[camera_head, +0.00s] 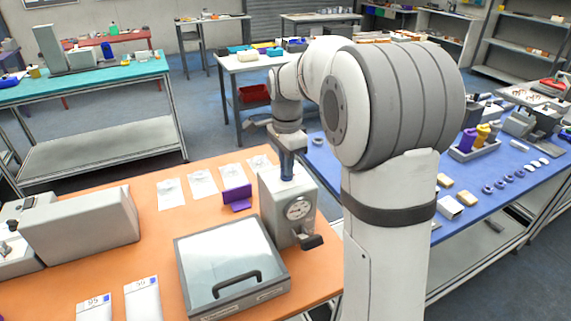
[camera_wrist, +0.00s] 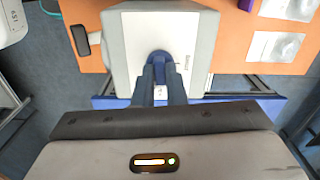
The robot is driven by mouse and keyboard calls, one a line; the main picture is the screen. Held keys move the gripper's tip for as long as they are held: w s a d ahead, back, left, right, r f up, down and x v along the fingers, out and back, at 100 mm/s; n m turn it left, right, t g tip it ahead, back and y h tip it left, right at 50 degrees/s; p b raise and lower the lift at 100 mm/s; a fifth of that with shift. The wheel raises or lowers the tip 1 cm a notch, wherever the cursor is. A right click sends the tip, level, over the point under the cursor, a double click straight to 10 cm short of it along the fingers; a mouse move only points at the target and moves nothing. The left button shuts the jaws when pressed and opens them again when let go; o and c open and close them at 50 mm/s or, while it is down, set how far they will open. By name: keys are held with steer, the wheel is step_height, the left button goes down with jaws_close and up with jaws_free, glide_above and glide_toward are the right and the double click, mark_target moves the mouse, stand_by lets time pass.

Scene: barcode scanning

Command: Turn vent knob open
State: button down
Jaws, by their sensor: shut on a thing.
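The vent knob (camera_wrist: 160,57) is blue and sits on the top face of a pale grey box with a dial gauge (camera_head: 297,208). In the head view the knob (camera_head: 287,177) shows only as a small blue bit below my gripper (camera_head: 287,164). My gripper points straight down over the box. In the wrist view my gripper (camera_wrist: 161,70) has its two dark fingers on either side of the knob, shut on it. The knob's lower part and its exact turn angle are partly hidden by the fingers.
A chamber with a clear lid and black handle (camera_head: 237,288) stands in front of the box on the orange table (camera_head: 150,245). A purple stand (camera_head: 236,197) and white packets (camera_head: 203,181) lie to the left. A blue table (camera_head: 470,175) with small items is at right.

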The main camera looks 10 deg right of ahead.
steer(key=shift+m, duration=0.7)
steer(key=c, duration=1.5)
jaws_free()
steer(key=shift+r, duration=0.1)
step_height(320, 180, up, 8)
steer(key=shift+f+b, duration=0.2)
steer(key=shift+b, duration=0.15)
steer(key=s+f+n+t, duration=0.1)
steer(key=s+f+n, duration=0.1)
steer(key=s+n, duration=0.3)
steer(key=s+f+n+t, duration=0.1)
steer(key=s+f+n, duration=0.2)
steer(key=s, duration=0.8)
steer(key=s+f+n+t, duration=0.1)
steer(key=s+f+n, duration=0.2)
steer(key=s+n, duration=0.5)
steer(key=shift+s+f, duration=0.2)
steer(key=shift+s, duration=0.4)
